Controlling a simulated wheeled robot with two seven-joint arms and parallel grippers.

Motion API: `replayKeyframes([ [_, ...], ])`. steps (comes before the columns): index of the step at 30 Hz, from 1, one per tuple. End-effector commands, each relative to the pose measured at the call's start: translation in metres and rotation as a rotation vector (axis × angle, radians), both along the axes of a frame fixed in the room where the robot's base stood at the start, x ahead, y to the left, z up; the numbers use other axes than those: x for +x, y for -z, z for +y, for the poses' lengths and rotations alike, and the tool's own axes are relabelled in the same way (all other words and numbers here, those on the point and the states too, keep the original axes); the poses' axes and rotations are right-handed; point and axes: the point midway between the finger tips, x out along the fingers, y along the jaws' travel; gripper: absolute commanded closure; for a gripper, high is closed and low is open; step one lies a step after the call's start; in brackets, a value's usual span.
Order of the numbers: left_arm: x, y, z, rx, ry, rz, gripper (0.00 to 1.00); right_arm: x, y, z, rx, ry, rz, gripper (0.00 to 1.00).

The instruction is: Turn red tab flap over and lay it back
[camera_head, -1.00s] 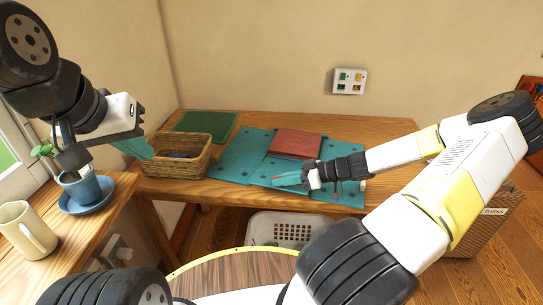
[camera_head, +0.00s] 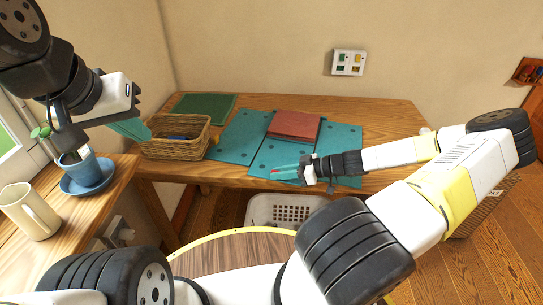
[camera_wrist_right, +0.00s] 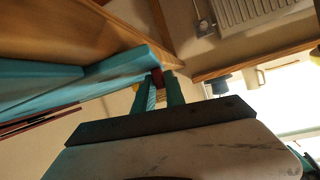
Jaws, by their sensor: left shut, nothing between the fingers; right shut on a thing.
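A teal folding board (camera_head: 238,138) with dark round spots lies in panels on the wooden table. A dark red folded piece (camera_head: 295,125) lies at its upper middle. My right gripper (camera_head: 284,172) is at the front edge of the middle flap (camera_head: 272,155). In the right wrist view, its teal fingers (camera_wrist_right: 165,90) are shut on the small red tab (camera_wrist_right: 156,77) at a teal panel edge (camera_wrist_right: 120,70). The fingers mostly hide the tab in the head view. My left gripper (camera_head: 130,128) is shut and empty, left of the wicker basket.
The wicker basket (camera_head: 160,150) stands left of the board, with a green mat (camera_head: 204,107) behind it. A white laundry basket (camera_head: 285,210) is below the table. A potted plant (camera_head: 85,172) and a cream mug (camera_head: 28,210) stand at the left.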

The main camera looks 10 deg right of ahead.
Motion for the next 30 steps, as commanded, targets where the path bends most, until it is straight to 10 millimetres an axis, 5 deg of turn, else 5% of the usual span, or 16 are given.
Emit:
replayKeyframes([
  [3, 0.0, 0.0, 0.0, 0.0, 0.0, 0.0, 1.0, -0.003, 0.005, 0.0, -0.004, 0.0, 0.009, 0.65],
  [14, 0.0, 0.0, 0.0, 0.0, 0.0, 0.0, 1.0, -0.001, 0.005, -0.003, -0.008, 0.005, 0.007, 0.65],
  [30, 0.0, 0.0, 0.0, 0.0, 0.0, 0.0, 1.0, -0.031, -0.026, -0.061, -0.002, -0.001, 0.003, 0.65],
])
